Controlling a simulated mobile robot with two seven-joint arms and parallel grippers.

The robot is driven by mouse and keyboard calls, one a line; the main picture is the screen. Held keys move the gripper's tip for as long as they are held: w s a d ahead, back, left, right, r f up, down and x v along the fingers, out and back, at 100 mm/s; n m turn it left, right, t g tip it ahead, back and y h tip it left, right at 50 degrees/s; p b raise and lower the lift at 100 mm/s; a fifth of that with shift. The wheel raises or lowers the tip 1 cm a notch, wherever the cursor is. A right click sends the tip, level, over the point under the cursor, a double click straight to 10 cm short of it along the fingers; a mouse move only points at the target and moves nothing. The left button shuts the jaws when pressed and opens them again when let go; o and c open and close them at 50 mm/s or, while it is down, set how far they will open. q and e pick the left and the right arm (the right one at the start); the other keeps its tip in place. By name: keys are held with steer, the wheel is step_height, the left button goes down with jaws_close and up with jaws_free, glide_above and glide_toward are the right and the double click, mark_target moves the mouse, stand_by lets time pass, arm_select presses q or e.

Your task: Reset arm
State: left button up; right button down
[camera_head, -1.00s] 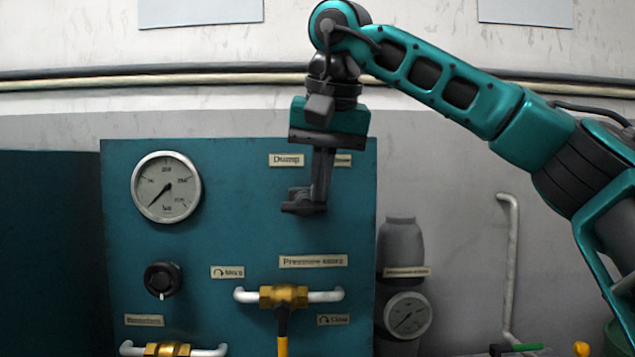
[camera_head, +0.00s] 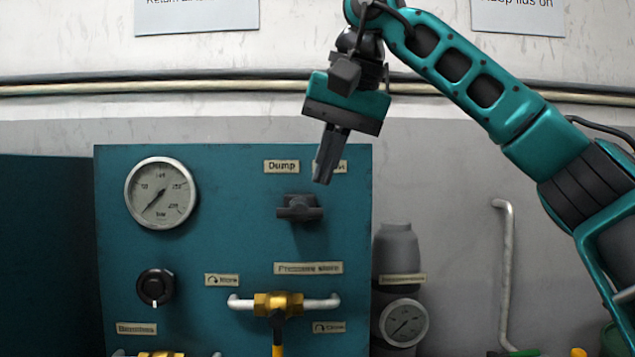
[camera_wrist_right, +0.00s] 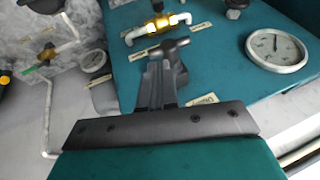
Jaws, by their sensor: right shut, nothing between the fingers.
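My right gripper (camera_head: 325,178) hangs from the teal arm that comes in from the right, in front of the panel's upper right part. Its fingers are shut and empty and point down. The dark dump valve handle (camera_head: 300,208) sits on the teal panel (camera_head: 235,245) just below and left of the fingertips, apart from them in the head view. In the right wrist view the shut fingers (camera_wrist_right: 158,82) overlap the dark handle (camera_wrist_right: 178,50); the gap cannot be told there. The gripper covers part of a label beside the "Dump" label (camera_head: 282,167). My left gripper is not in view.
The panel carries a large gauge (camera_head: 161,193), a black knob (camera_head: 155,287) and a brass valve (camera_head: 278,304) on a white pipe. A grey cylinder (camera_head: 397,255) with a small gauge (camera_head: 404,323) stands right of the panel. The wall above is clear apart from pipes and signs.

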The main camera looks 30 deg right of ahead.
steer(key=p+v, duration=0.1)
steer(key=v, duration=0.8)
steer(key=shift+s+d, duration=0.1)
